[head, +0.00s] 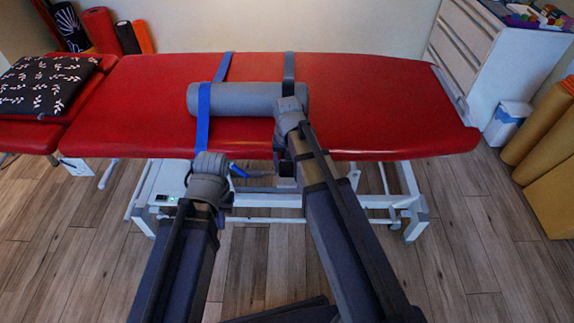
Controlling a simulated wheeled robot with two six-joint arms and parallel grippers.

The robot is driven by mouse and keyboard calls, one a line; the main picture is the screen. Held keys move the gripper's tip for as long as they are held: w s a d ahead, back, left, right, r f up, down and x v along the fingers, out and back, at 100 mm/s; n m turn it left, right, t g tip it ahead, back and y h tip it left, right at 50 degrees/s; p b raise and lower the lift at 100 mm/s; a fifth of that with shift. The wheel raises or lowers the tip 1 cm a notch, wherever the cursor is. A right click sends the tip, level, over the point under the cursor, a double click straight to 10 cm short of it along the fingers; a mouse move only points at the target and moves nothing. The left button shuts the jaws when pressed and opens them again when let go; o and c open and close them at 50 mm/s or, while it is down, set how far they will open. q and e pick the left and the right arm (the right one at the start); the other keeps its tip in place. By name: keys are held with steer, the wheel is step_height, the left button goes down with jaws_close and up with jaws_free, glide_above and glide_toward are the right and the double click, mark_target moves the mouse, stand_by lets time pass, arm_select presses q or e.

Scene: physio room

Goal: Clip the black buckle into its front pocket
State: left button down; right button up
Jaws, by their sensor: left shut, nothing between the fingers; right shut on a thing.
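A black strap (289,68) runs across the red treatment table (385,110) and over a grey roll (245,99) to the front edge. My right gripper (286,180) points down at the table's front edge, just below the strap's line. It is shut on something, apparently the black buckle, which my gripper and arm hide. My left gripper (222,222) is shut and empty, lower and to the left, in front of the table's frame. The front pocket for the black buckle cannot be made out.
A blue strap (203,115) crosses the roll's left part, and a blue piece (238,170) shows below the edge beside my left wrist. A patterned cushion (45,85) lies at left. A white cabinet (480,50) and a bin (507,122) stand right.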

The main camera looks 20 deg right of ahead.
steer(key=shift+f+b, duration=1.55)
steer(key=shift+f, duration=0.35)
steer(key=o, duration=1.5)
steer(key=shift+r, duration=0.15)
step_height(320, 180, up, 8)
steer(key=p, duration=0.8)
steer(key=shift+f, duration=0.2)
